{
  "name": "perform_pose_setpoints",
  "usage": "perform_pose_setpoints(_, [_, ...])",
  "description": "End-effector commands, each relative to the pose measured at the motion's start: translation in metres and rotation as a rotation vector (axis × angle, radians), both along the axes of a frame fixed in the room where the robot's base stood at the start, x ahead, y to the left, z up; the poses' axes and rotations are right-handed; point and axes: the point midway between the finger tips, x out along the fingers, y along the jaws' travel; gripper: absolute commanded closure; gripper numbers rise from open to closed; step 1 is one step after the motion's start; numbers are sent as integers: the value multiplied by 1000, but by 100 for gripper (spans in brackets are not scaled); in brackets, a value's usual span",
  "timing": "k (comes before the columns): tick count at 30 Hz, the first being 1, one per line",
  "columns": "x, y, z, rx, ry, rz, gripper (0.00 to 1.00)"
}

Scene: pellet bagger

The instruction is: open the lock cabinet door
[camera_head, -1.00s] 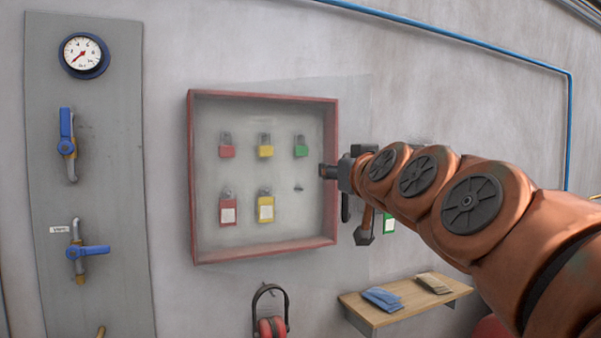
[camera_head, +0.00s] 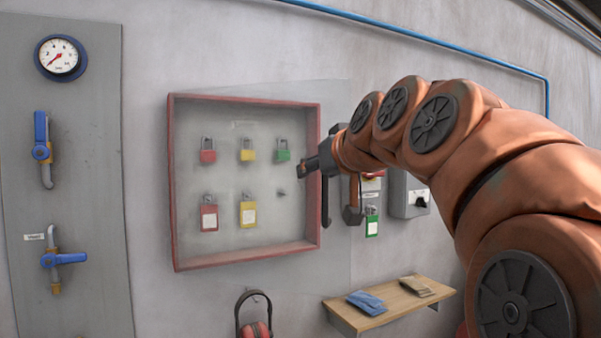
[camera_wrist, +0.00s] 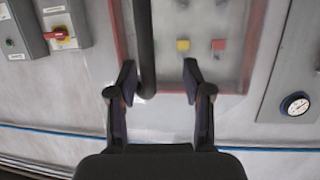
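The lock cabinet (camera_head: 172,190) is a shallow red-framed box on the wall, with red, yellow and green padlocks inside. Its clear door (camera_head: 337,265) shows as a faint pane whose right edge reaches past the red frame; it looks ajar, but how far I cannot tell. A dark upright bar (camera_head: 325,205), seemingly the door handle, stands by the cabinet's right side. My gripper (camera_head: 332,188) is there with its fingers apart. In the upside-down wrist view, the bar (camera_wrist: 146,45) passes between the open fingers (camera_wrist: 160,82), nearer the left finger, with no clear grip on it.
A grey switch box (camera_head: 408,193) and a green tag (camera_head: 372,226) are right of the cabinet. A wooden shelf (camera_head: 400,302) with folded packets juts out below right. Red earmuffs (camera_head: 254,328) hang below. A valve panel (camera_head: 85,150) is at left.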

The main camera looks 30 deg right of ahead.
Motion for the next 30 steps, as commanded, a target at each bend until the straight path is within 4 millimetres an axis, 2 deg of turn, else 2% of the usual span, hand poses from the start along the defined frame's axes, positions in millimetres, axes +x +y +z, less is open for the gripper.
perform_pose_setpoints(1, [-21, -18, 111, -113, -306, -101, 61])
perform_pose_setpoints(3, [-22, -18, 114, -113, -305, -101, 61])
perform_pose_setpoints(14, [-22, -18, 116, -113, -304, -101, 61])
perform_pose_setpoints(15, [-12, 7, 32, -20, -23, 3, 61])
perform_pose_setpoints(30, [-24, 18, 26, -15, -17, 4, 61])
